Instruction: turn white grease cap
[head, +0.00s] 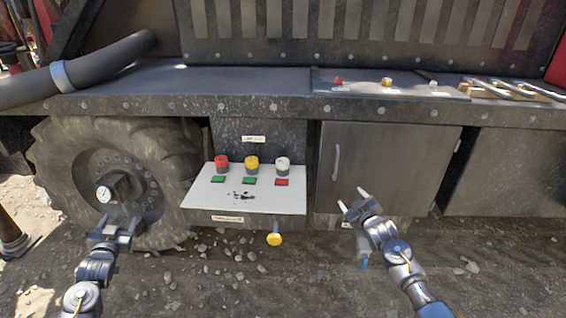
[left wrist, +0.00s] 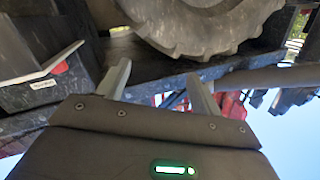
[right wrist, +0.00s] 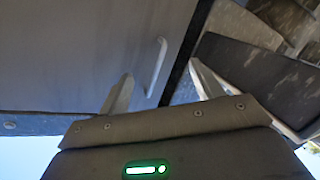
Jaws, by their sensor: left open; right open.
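The white grease cap (head: 282,161) stands upright at the right end of a row on the pale panel (head: 230,200) in the head view. A yellow cap (head: 252,162) and a red cap (head: 222,162) stand to its left.
A yellow knob (head: 274,239) hangs below the panel's front edge. A large tyre (head: 70,160) stands left. The grey cabinet door (head: 400,160) has a vertical handle (head: 336,162). Small red, yellow and white pieces and metal tools (head: 505,90) lie on the ledge above. Gravel covers the ground.

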